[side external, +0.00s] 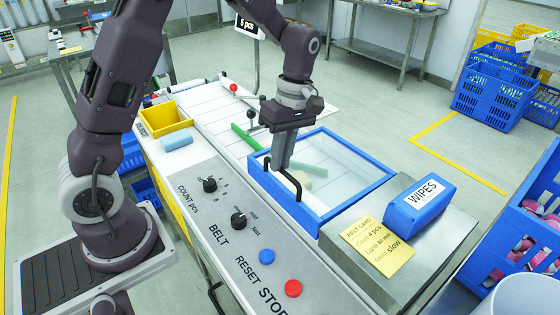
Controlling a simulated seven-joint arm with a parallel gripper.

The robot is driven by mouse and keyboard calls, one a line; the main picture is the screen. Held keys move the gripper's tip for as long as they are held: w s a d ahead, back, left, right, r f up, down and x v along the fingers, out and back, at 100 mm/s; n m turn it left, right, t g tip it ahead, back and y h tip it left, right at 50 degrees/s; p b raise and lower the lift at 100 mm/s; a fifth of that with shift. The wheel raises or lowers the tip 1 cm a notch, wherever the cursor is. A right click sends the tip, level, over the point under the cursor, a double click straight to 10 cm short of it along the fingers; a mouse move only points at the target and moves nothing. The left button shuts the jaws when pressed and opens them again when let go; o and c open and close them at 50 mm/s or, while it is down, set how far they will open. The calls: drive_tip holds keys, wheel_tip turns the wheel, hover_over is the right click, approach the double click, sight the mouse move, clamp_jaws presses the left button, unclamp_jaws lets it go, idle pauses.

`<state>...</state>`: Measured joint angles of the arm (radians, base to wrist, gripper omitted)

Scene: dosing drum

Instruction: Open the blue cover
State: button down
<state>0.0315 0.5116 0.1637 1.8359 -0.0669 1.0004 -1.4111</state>
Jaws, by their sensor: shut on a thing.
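The blue cover (355,200) is a blue frame with a clear panel, right of the control panel. It looks lowered, though I cannot tell whether it is slightly raised. A black handle (297,187) stands on its near left edge. My gripper (282,168) points down at that edge, its fingers shut on the upper end of the handle. The fingers hide part of the handle and of the frame. A pale object (312,170) shows dimly through the clear panel.
The control panel has black knobs (239,220), a blue button (266,257) and a red button (292,288). A blue wipes pack (419,208) and a yellow belt card (377,247) lie right of the cover.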

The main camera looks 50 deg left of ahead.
drive_tip(key=w+r, duration=1.2)
drive_tip(key=r, duration=0.2)
drive_tip(key=shift+r, duration=0.25)
drive_tip(key=shift+d, duration=0.1)
drive_tip(key=c, duration=1.5)
unclamp_jaws()
drive_tip(key=shift+w, duration=0.15)
